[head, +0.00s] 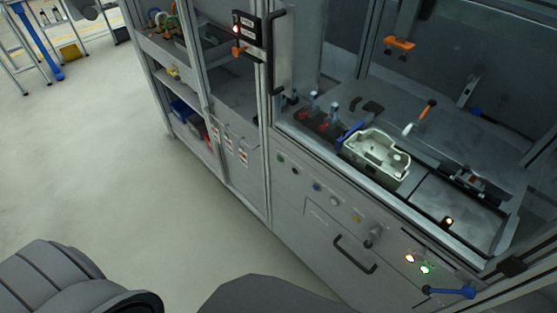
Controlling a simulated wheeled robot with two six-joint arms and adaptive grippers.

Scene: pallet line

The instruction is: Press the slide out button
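A row of round buttons runs along the front panel of the grey machine (320,255). It includes a blue button (317,187), a pale button (335,201) and a yellow button (356,218). Further right, an orange-lit button (410,258) and a green-lit button (425,269) glow. The labels are too small to read, so I cannot tell which is the slide out button. Neither of my grippers shows; only grey parts of my own body are at the bottom edge.
A pale cast tray (375,157) sits on the machine's work surface. A black door handle (355,254) and a blue lever (450,292) stick out from the front. Shelves with bins stand at upper left. Open floor (90,170) lies at left.

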